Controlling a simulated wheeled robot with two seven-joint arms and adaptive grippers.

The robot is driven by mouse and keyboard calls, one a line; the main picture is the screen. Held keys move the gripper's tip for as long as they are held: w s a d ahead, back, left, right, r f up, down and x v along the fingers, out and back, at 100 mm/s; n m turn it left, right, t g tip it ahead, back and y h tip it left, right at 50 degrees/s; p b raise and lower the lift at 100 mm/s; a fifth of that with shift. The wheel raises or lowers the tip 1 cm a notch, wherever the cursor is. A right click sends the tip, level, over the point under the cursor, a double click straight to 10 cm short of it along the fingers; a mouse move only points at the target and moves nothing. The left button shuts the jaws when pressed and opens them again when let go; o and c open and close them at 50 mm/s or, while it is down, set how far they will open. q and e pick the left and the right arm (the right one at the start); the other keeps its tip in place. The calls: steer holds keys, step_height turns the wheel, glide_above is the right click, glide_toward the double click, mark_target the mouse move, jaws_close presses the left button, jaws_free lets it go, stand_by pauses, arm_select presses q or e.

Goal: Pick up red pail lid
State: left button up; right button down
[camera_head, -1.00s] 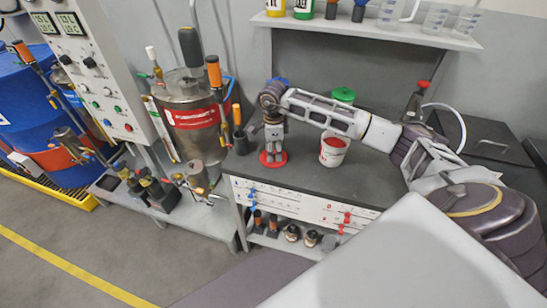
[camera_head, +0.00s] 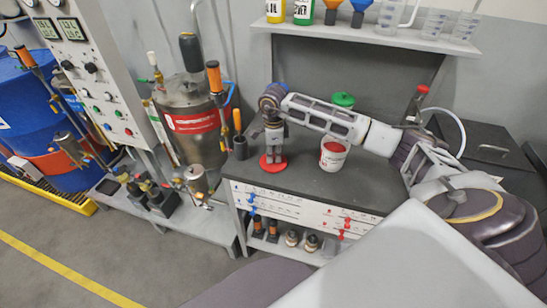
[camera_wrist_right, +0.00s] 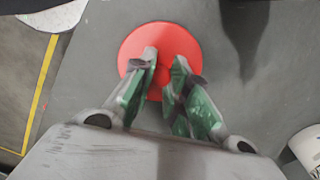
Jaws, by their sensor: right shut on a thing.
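The red pail lid (camera_head: 264,164) is a flat round disc on the grey bench top, left of the white pail. It fills the upper middle of the right wrist view (camera_wrist_right: 140,40). My right gripper (camera_head: 272,158) points straight down over the lid, its fingers close together at the lid's middle; in the wrist view its green-padded fingers (camera_wrist_right: 167,65) hide part of the disc. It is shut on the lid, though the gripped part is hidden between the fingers. The lid looks level and at or very near the bench surface. My left gripper is not in view.
A white pail (camera_head: 334,155) with red contents stands right of the lid, under my right forearm. A green-lidded container (camera_head: 343,100) is behind the arm. A dark cup (camera_head: 240,147) stands at the bench's left edge. A shelf (camera_head: 370,33) with bottles and beakers hangs above.

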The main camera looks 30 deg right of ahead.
mark_target(274, 156)
steer(key=shift+r, duration=0.6)
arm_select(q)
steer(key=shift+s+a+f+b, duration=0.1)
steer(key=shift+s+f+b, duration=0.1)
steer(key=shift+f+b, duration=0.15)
arm_select(e)
step_height(274, 156, up, 9)
steer(key=shift+f, duration=0.2)
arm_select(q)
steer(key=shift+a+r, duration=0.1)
